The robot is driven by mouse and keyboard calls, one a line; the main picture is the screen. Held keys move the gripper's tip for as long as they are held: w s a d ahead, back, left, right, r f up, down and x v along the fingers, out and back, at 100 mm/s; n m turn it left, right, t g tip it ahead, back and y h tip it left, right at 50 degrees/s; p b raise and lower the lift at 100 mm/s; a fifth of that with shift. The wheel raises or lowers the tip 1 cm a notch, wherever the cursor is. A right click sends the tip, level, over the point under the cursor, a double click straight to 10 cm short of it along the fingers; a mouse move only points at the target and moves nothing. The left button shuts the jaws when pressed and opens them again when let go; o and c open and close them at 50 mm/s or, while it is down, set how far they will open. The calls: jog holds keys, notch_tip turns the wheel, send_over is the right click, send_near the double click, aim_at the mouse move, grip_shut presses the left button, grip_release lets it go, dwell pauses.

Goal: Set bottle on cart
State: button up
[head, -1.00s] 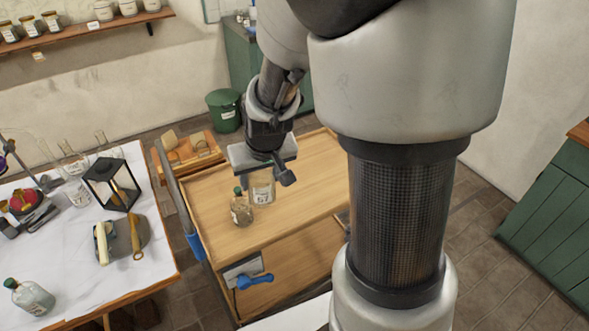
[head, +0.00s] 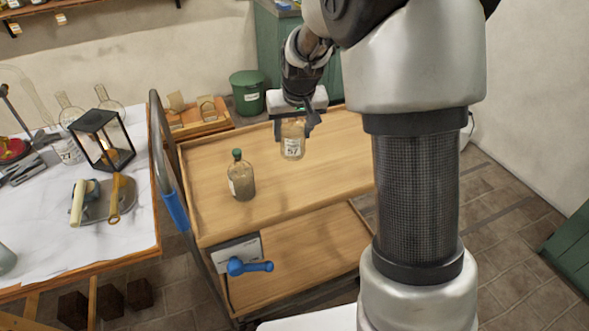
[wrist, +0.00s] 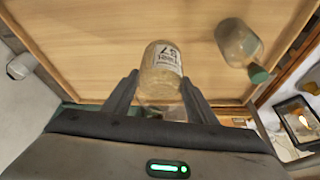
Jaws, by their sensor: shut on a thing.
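My gripper (head: 293,122) is shut on a clear labelled bottle (head: 292,142) over the far part of the cart's wooden top (head: 325,180). In the wrist view the held bottle (wrist: 162,62) sits between both fingers (wrist: 160,95), its label reading "57". Its upper end is hidden by the gripper in the head view. I cannot tell whether its base touches the cart top. A second glass bottle with a green cap (head: 241,178) stands upright on the cart to the left, apart from the held one; it also shows in the wrist view (wrist: 238,43).
The cart has a blue-gripped handle (head: 175,210) at its left and a lower shelf (head: 315,255). A white-topped table (head: 40,230) with a lantern (head: 103,140) and glassware stands left. A green bin (head: 247,93) is behind. The cart top's right and front are clear.

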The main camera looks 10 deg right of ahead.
notch_tip(320, 180, down, 9)
jog(key=shift+f+b, duration=0.15)
jog(key=shift+b, duration=0.75)
jog(key=shift+f, duration=0.3)
jog(key=o, duration=1.4)
jog(key=shift+r, duration=0.15)
